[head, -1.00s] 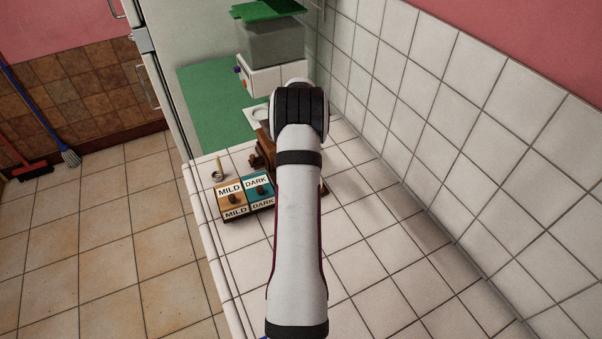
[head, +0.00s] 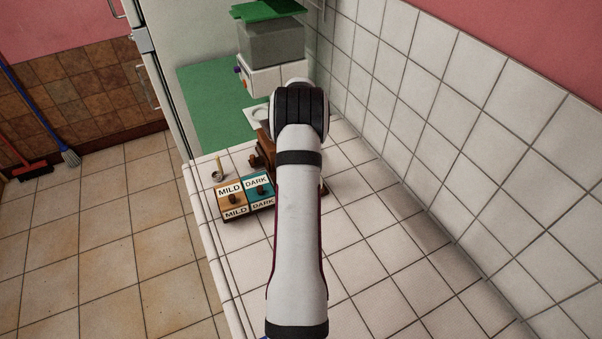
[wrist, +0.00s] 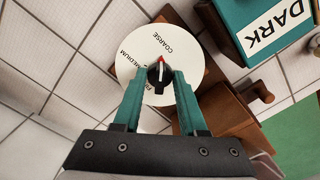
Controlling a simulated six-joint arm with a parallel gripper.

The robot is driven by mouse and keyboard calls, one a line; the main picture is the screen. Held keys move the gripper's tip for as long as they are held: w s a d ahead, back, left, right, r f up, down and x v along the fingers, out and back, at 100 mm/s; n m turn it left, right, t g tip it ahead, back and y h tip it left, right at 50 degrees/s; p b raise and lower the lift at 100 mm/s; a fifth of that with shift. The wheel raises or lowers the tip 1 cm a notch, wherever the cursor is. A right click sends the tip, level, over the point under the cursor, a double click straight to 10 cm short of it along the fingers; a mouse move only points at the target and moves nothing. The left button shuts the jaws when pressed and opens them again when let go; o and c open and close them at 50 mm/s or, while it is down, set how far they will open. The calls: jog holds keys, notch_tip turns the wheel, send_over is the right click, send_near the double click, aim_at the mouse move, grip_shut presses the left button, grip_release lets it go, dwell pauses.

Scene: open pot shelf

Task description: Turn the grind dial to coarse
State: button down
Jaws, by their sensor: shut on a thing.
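The round white dial plate (wrist: 189,56) shows in the wrist view, lettered COARSE, MEDIUM and a partly covered FINE. In its middle is a dark knob (wrist: 160,76) with a red pointer tip. The tip points up in the picture, at the COARSE lettering. My gripper (wrist: 160,80) is shut on the knob, one teal finger on each side of it. The brown wooden grinder (wrist: 226,112) shows behind the plate. In the head view the grinder (head: 266,147) is mostly hidden by my arm, and the dial and gripper are hidden.
A box set lettered MILD and DARK (head: 246,197) stands left of my arm; its teal DARK part (wrist: 241,14) is close by in the wrist view. A small cup with a stick (head: 217,175), a green mat (head: 205,110) and a machine (head: 272,78) lie farther back. Tiles at right are clear.

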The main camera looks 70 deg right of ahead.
dwell(0.5)
jog(key=shift+c, duration=2.3)
grip_release()
notch_tip(320, 180, up, 16)
jog(key=shift+f, duration=0.1)
